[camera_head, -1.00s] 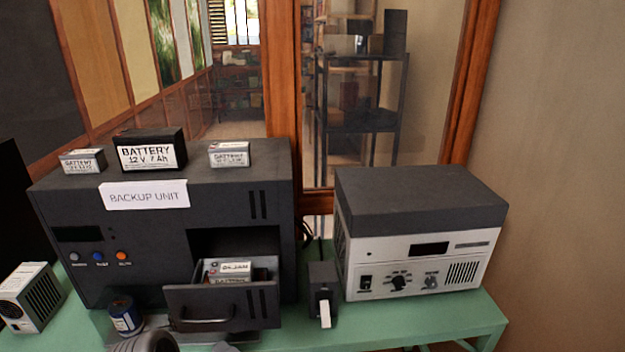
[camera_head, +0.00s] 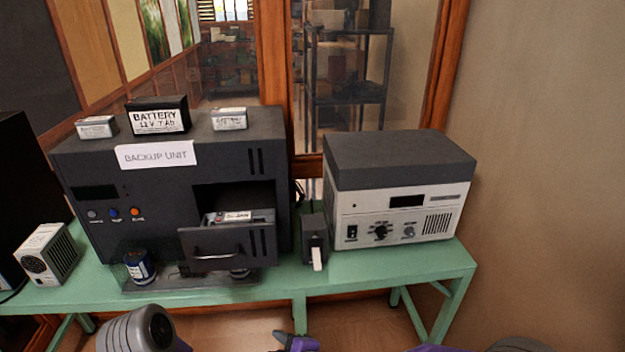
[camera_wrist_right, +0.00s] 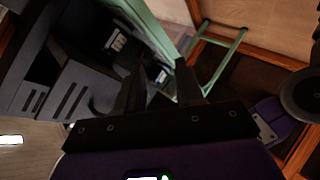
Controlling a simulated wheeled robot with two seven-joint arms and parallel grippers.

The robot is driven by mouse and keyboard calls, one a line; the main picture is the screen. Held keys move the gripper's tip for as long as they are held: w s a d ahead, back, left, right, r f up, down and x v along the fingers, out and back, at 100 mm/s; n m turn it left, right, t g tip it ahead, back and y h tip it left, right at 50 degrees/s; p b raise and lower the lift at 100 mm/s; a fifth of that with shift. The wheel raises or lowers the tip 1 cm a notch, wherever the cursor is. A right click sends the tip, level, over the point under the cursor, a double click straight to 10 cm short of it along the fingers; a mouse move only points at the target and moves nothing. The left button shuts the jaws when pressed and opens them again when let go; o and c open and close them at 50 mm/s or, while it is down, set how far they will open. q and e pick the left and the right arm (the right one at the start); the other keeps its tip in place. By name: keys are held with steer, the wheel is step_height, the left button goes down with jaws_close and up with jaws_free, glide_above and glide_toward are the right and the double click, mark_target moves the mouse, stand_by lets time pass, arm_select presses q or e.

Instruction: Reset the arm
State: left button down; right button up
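My right gripper (camera_wrist_right: 160,82) shows in the right wrist view with its two dark fingers apart. No object sits between the fingertips; parts of the dark unit and the green table lie beyond them. My left gripper cannot be made out in the head view. A grey and purple arm part of mine (camera_head: 138,330) shows at the bottom left of the head view, and a small purple part of mine (camera_head: 296,342) shows at the bottom middle. Both are in front of the table and below it in the picture.
The green table (camera_head: 380,270) carries the dark backup unit (camera_head: 150,215) with its drawer (camera_head: 232,249) pulled out. Three batteries stand on the unit.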

steer(key=s+d+f+m+g+h+p, duration=0.1)
steer(key=d+f+m+g+h, duration=0.1)
steer(key=d+f+m, duration=0.55)
steer(key=s+d+f+m+g+h, duration=0.2)
steer(key=d+f+m, duration=0.15)
steer(key=f, duration=0.65)
steer(key=s+d+f+m+g, duration=0.4)
steer(key=s+d+f+m, duration=0.1)
steer(key=s+f+m, duration=0.4)
steer(key=shift+s+d+f+m+p, duration=0.4)
steer(key=shift+s+m, duration=0.1)
steer(key=shift+s, duration=0.35)
